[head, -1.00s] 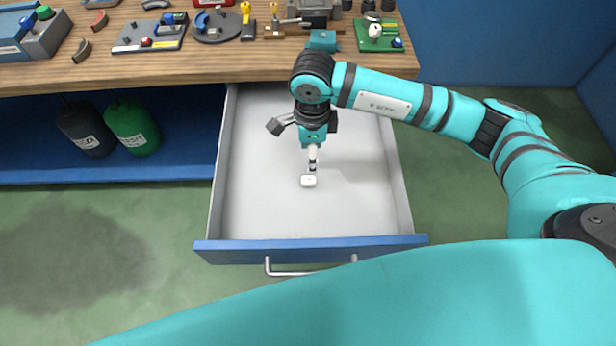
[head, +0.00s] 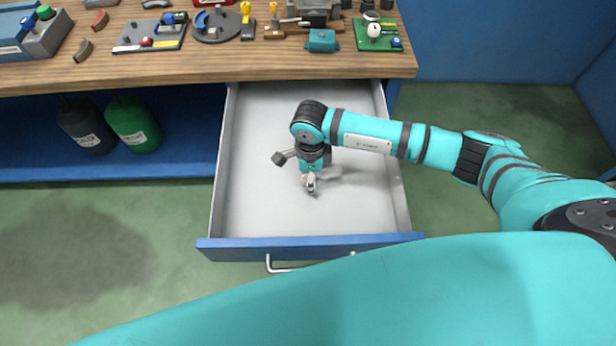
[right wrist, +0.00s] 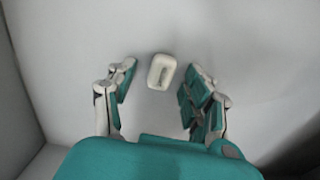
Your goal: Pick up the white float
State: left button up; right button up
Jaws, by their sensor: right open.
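The white float (right wrist: 161,71) is a small, pale rounded block with a slot in its face. It lies on the floor of the open grey drawer (head: 262,200). In the right wrist view it sits between the fingertips of my right gripper (right wrist: 163,80), with a gap on both sides. The gripper is open and empty. In the head view my right gripper (head: 310,186) points down over the middle of the drawer and largely hides the float. My left gripper is not in view.
The drawer has raised side walls and a blue front (head: 330,246). A wooden workbench (head: 190,70) with several tools and fixtures stands above and behind it. A black bottle (head: 86,130) and a green bottle (head: 134,126) stand on the shelf at left. The drawer floor around the float is clear.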

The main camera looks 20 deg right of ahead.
jog(key=shift+c, duration=0.3)
jog(key=c, duration=0.9)
jog(key=shift+o, duration=0.2)
jog(key=shift+r, duration=0.15)
